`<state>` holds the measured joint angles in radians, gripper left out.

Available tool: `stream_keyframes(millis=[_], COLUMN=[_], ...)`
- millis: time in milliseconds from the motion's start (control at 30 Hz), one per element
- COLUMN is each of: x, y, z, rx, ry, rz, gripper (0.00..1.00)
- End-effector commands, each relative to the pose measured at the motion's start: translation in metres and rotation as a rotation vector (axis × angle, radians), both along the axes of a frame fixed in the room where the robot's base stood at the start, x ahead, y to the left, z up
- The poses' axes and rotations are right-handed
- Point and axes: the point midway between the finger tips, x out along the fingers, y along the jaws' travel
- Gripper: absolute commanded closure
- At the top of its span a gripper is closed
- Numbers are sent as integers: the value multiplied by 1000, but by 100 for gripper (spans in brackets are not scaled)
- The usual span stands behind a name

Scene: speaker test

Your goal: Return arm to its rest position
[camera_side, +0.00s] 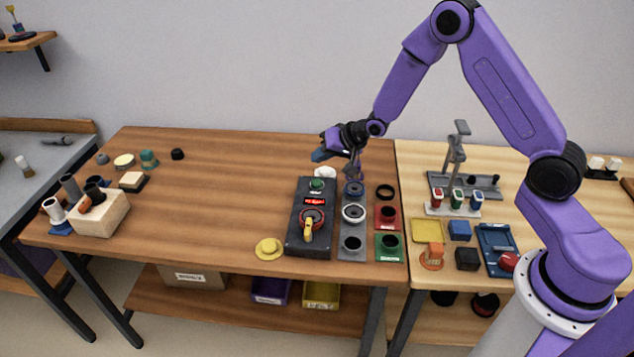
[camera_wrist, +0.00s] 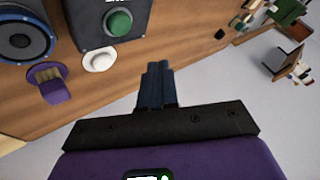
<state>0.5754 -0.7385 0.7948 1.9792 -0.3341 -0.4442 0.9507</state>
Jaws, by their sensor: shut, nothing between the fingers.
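My gripper (camera_side: 320,156) is shut and empty. It is in the air above the back end of the black control box (camera_side: 291,238), near the back of the brown table (camera_side: 220,190). In the wrist view its dark blue fingers (camera_wrist: 156,80) lie together. The box's green button (camera_wrist: 118,22) and a white round piece (camera_wrist: 98,61) show beyond them. The box also has a red-lit display (camera_side: 315,201) and a yellow-handled knob (camera_side: 308,230). My arm reaches in from the right, bent high at the elbow.
A grey panel (camera_side: 351,254) holds a blue-rimmed speaker (camera_side: 353,188) beside the box. Red (camera_side: 388,217) and green (camera_side: 389,247) holders stand to its right. A yellow piece (camera_side: 268,248) lies left of the box. A grey stand (camera_side: 457,155) rises on the lighter table. The brown table's middle is clear.

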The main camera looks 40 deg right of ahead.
Motion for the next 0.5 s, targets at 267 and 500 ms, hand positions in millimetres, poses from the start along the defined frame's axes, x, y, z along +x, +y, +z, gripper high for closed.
stream_keyframes(millis=[267,500], x=[0,-21], y=[0,22], z=[0,19], rx=[0,-74], ry=[0,24], rz=[0,90], gripper=[100,100])
